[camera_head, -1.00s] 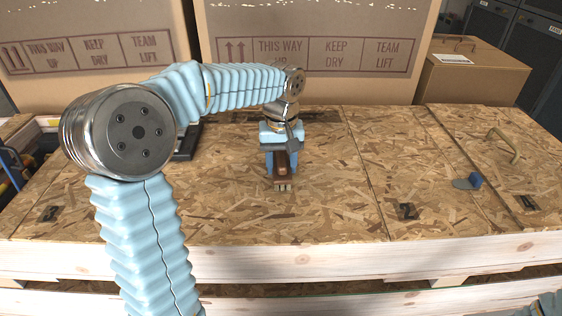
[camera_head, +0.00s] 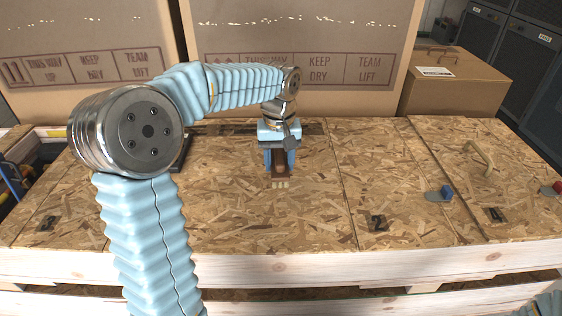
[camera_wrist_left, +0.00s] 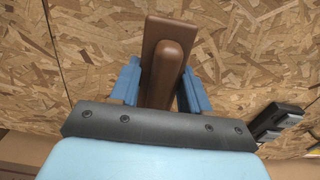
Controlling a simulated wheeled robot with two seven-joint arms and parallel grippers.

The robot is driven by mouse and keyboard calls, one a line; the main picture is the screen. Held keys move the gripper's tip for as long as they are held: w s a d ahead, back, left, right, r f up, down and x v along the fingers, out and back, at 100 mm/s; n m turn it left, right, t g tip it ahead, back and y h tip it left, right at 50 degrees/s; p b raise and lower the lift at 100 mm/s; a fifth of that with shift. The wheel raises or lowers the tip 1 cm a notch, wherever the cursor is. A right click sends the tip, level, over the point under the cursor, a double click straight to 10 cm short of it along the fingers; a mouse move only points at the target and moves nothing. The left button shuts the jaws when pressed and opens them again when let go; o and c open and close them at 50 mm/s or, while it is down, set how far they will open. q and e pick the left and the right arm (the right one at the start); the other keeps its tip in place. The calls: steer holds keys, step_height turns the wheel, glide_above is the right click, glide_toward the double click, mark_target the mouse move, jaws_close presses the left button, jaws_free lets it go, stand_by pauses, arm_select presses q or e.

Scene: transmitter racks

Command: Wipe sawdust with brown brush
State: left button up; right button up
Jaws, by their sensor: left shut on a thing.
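The brown brush (camera_head: 280,172) is in my left gripper (camera_head: 280,160), low over the chipboard crate top in the middle of the head view. Its pale bristles show at the near end; I cannot tell whether they touch the board. The left wrist view shows the brush's brown handle and back (camera_wrist_left: 167,62) between the two blue fingers of the left gripper (camera_wrist_left: 158,85). No separate heap of sawdust stands out from the speckled chipboard (camera_head: 230,215). Only a bit of my right arm shows at the lower right corner; its gripper is out of view.
Large cardboard boxes (camera_head: 300,80) stand behind the work area, with a smaller box (camera_head: 455,85) at the right. A blue-handled scraper-like tool (camera_head: 441,194) and a tan curved handle (camera_head: 480,160) lie on the right. A dark object (camera_wrist_left: 278,120) shows in the wrist view.

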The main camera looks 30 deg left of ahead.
arm_select(q)
steer(key=shift+r+p, duration=0.45)
steer(key=shift+r, duration=0.95)
